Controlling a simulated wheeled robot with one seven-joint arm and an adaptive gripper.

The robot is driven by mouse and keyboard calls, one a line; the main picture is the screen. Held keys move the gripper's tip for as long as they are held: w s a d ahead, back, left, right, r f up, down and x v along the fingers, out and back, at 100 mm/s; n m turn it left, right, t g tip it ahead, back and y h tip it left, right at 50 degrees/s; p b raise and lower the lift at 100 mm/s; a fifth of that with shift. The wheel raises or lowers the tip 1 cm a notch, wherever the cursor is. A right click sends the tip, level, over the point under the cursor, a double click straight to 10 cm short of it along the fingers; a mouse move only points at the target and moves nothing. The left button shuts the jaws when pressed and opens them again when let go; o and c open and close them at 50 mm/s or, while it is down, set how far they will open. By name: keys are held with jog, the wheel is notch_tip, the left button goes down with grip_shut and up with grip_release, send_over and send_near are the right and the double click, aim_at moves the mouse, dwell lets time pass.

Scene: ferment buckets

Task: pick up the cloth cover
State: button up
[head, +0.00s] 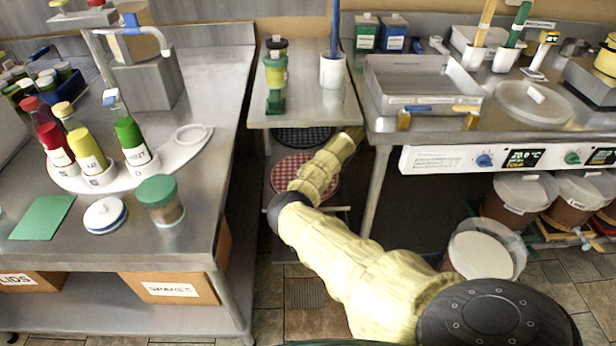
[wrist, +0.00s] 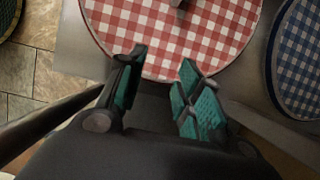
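A round red-and-white checked cloth cover (wrist: 180,35) fills the top of the wrist view; it also shows low under the bench in the head view (head: 283,174), partly behind my arm. A blue-and-white checked cover (wrist: 298,60) lies to its right in the wrist view; a dark checked cover (head: 302,137) shows beyond the red one in the head view. My gripper (wrist: 160,72) is open and empty, its green-padded fingers spread at the near edge of the red cover. I cannot tell whether they touch it. A small grey piece (wrist: 179,4) sits on the red cover.
A small steel bench (head: 303,110) stands above the covers, between the left counter (head: 215,95) and the right counter (head: 400,130). Lidded brown buckets (head: 515,200) and a white-topped bucket (head: 480,252) stand under the right counter. Tiled floor (wrist: 30,80) shows at left.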

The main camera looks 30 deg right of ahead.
jog(key=w+a, duration=0.1)
jog(key=a, duration=0.1)
jog(key=w+a, duration=0.2)
jog(key=a, duration=0.1)
jog(key=w+a, duration=0.1)
jog(key=a, duration=0.1)
jog(key=shift+w+a+p, duration=0.35)
jog(key=shift+a+p, duration=0.05)
jog(key=shift+w+a, duration=0.55)
jog(key=shift+a, duration=0.3)
jog(key=shift+p+x, duration=0.3)
jog(key=shift+x, duration=1.25)
jog(key=shift+w+a+r, duration=0.1)
jog(key=shift+a, duration=0.05)
grip_shut()
